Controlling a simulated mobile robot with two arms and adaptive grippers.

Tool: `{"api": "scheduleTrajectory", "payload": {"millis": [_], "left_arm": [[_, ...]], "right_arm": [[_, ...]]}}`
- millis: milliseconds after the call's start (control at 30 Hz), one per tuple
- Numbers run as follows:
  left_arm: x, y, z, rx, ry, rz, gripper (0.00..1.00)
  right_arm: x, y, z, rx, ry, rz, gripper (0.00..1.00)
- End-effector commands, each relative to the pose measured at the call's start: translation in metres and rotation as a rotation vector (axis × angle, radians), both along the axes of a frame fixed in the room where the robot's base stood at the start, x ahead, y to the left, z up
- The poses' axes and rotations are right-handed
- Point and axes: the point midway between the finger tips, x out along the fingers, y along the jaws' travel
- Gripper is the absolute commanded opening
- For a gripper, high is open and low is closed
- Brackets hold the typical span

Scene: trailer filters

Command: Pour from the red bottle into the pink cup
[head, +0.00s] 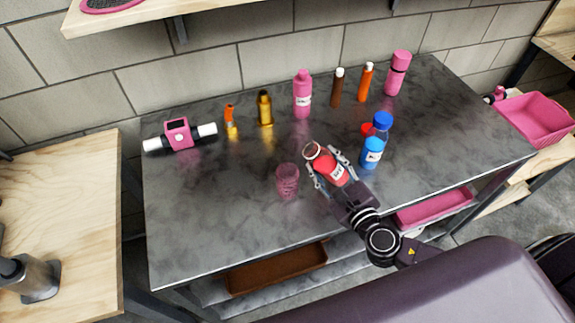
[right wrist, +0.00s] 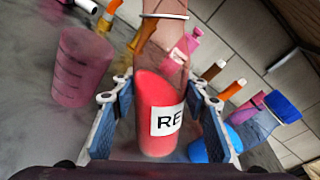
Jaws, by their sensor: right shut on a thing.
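The red bottle (head: 331,170), with a white label, clear neck and open mouth, is between the fingers of my right gripper (head: 331,168), which is shut on it. In the head view its mouth points to the upper left, away from my wrist. In the right wrist view the red bottle (right wrist: 155,105) stands between both finger pads. The see-through pink cup (head: 288,181) stands upright on the table, just left of the bottle and apart from it. The cup also shows in the right wrist view (right wrist: 82,68). My left gripper is not in view.
A pink bottle (head: 302,95) and several other bottles line the back. A pink-and-white device (head: 178,134) lies at left. The table's front left is clear.

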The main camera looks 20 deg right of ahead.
Motion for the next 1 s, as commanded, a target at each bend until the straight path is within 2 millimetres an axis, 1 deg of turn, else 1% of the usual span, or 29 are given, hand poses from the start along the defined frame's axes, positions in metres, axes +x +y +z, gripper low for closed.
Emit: {"api": "scheduleTrajectory", "payload": {"millis": [33, 133, 433, 600, 1000], "left_arm": [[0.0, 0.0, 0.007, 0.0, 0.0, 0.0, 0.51], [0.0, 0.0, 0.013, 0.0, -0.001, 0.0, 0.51], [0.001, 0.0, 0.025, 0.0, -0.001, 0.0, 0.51], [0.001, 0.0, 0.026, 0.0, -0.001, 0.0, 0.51], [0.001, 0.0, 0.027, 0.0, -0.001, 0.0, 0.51]], "right_arm": [[0.001, 0.001, 0.004, -0.022, 0.0, -0.002, 0.08], [0.001, 0.002, 0.003, -0.072, 0.008, -0.001, 0.08], [0.0, -0.002, -0.004, -0.22, 0.029, -0.001, 0.08], [0.0, -0.005, -0.01, -0.291, 0.04, -0.002, 0.08], [0.0, -0.006, -0.011, -0.313, 0.042, -0.001, 0.08]]}}
